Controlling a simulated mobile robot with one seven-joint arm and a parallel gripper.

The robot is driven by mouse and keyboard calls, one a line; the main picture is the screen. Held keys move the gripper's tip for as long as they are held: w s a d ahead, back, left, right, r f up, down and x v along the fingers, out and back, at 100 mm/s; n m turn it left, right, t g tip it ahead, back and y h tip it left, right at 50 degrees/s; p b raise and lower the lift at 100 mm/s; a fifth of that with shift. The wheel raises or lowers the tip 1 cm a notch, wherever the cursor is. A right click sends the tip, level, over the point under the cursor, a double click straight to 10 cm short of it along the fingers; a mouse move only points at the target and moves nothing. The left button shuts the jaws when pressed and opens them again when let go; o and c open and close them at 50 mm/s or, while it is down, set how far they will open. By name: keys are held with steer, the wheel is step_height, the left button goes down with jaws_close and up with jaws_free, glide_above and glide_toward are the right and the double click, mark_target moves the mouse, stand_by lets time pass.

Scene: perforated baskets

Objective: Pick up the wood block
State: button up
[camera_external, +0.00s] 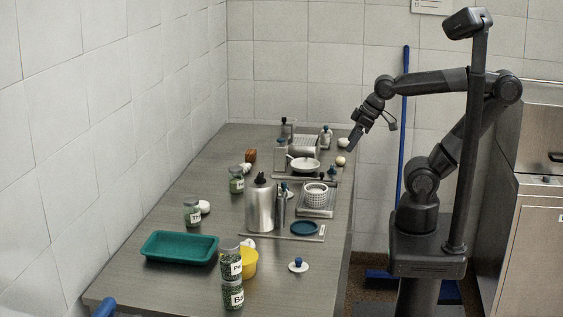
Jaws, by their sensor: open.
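A small brown, wood-coloured object (250,155) stands near the back left of the metal table (180,220). It looks like the wood block, but it is too small to be sure. A white round item sits just below it in the picture and partly overlaps it. My gripper (371,136) is open and empty. It hangs in the air near the table's right edge, at the far end, well to the right of the brown object.
Around the brown object are a green-filled jar (236,183), a white pan (304,164) and metal pots. A tall steel canister (260,207) and perforated basket (315,195) stand mid-table. A teal tray (180,248) lies nearer. The left table strip is mostly clear.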

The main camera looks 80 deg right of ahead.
steer(key=w+d+r+m, duration=0.2)
steer(key=w+m, duration=0.3)
steer(key=w, duration=0.1)
steer(key=w+d+r+m, duration=0.2)
steer(key=w+d+m, duration=0.15)
steer(key=w, duration=0.35)
steer(key=m+g, duration=0.1)
steer(key=m, duration=2.6)
glide_above(254, 151)
steer(key=s+a, duration=0.1)
steer(key=s, duration=0.2)
step_height(254, 151, down, 17)
steer(key=x, duration=0.4)
steer(key=shift+s+f, duration=0.15)
steer(key=shift+f, duration=0.3)
steer(key=shift+d+x, duration=0.15)
steer(key=shift+x, duration=1.2)
steer(key=shift+d+x, duration=0.15)
steer(key=shift+x, duration=1.2)
steer(key=shift+s, duration=0.2)
